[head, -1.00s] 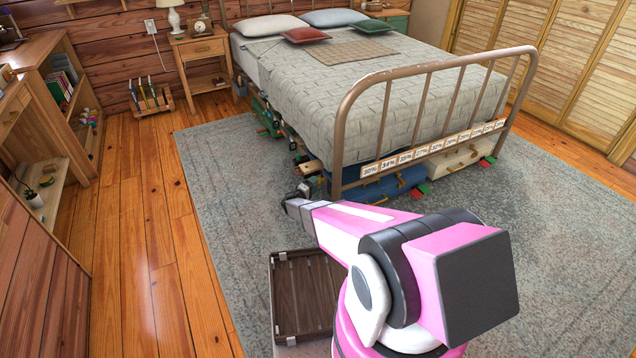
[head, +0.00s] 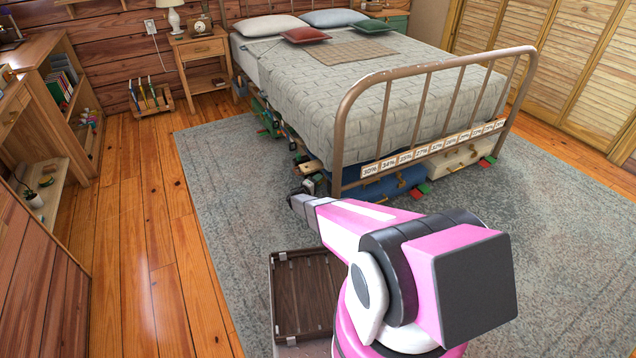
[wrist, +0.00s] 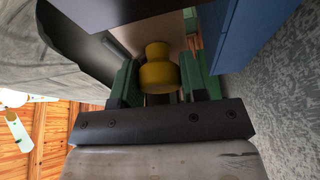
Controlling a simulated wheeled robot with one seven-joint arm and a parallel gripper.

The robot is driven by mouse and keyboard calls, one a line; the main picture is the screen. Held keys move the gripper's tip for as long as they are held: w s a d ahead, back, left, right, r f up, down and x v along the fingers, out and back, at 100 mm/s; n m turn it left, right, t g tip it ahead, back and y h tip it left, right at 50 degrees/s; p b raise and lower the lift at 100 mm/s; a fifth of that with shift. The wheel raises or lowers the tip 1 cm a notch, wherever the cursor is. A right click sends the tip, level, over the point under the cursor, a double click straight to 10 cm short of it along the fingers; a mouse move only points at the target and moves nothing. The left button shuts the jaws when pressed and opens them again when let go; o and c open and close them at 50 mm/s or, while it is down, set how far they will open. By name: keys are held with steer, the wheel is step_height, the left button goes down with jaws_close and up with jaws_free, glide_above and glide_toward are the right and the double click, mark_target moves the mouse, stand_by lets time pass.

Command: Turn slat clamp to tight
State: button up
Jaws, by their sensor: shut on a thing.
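In the wrist view, my gripper (wrist: 160,82) has its two green fingers on either side of a stepped, round yellow knob (wrist: 157,74) and is shut on it. The knob appears to be the slat clamp's; its tight and loose marks do not show. In the head view, my gripper (head: 303,192) is low beside the near left corner of the bed frame (head: 337,150). The knob cannot be made out there.
A blue case (head: 385,188) and a pale case (head: 455,160) lie under the bed's foot end. A blue surface (wrist: 243,30) is close on the right in the wrist view. An open wooden tray (head: 276,300) is on the floor beside my arm.

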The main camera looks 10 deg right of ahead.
steer(key=shift+n, duration=0.6)
steer(key=o, duration=0.9)
steer(key=shift+s+a, duration=0.1)
steer(key=v, duration=1)
steer(key=shift+s+a, duration=0.2)
steer(key=shift+s, duration=0.05)
steer(key=shift+r, duration=0.15)
